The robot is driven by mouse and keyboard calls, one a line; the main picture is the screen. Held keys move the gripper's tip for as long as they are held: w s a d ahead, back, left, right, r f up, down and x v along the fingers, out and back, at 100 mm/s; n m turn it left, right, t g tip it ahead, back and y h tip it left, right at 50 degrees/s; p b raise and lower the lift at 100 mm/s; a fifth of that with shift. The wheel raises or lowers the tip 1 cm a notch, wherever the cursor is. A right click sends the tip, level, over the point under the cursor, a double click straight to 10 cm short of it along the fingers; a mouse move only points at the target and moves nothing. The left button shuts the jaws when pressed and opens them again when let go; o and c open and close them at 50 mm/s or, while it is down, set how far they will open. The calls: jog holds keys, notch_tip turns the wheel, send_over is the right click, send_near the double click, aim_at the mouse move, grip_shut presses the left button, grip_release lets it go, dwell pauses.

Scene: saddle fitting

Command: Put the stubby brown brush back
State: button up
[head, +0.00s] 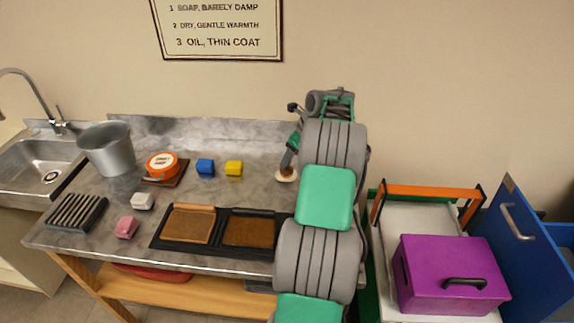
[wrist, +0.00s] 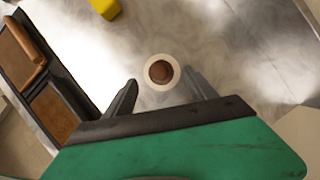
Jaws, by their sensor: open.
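The stubby brown brush (head: 286,171) appears to stand upright on the grey metal bench, a round brown top over a wider pale base. In the wrist view, the brush (wrist: 159,71) shows from above as a brown disc ringed in cream. My gripper (head: 289,158) is above it, pointing down. In the wrist view my gripper (wrist: 161,80) is open, with a dark finger on either side of the brush and nothing held. I cannot tell whether the fingers touch it or how far above it they are.
A black tray with two brown pads (head: 191,224) lies at the bench front. Blue (head: 205,166) and yellow (head: 234,168) blocks, an orange tin (head: 161,165) and a metal bucket (head: 106,150) stand left. A purple box (head: 450,274) is right of the bench.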

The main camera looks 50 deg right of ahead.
jog(key=v, duration=0.7)
jog(key=w+a+r+n, duration=0.1)
jog(key=a+r+n, duration=0.3)
jog(key=a, duration=0.6)
jog(key=w+a+r+n, duration=0.1)
jog(key=a+n, duration=0.6)
jog(key=a, duration=0.2)
jog(key=w+a+r+n, duration=0.25)
jog(key=a+n, duration=0.25)
jog(key=a, duration=0.5)
jog(key=s+a+f+n, duration=0.4)
jog(key=s+a+n, duration=1.2)
jog(key=n, duration=0.1)
jog(key=shift+s+f+n+g+h, duration=0.15)
jog(key=shift+s+n+g+h, duration=0.15)
jog(key=shift+n+h, duration=0.1)
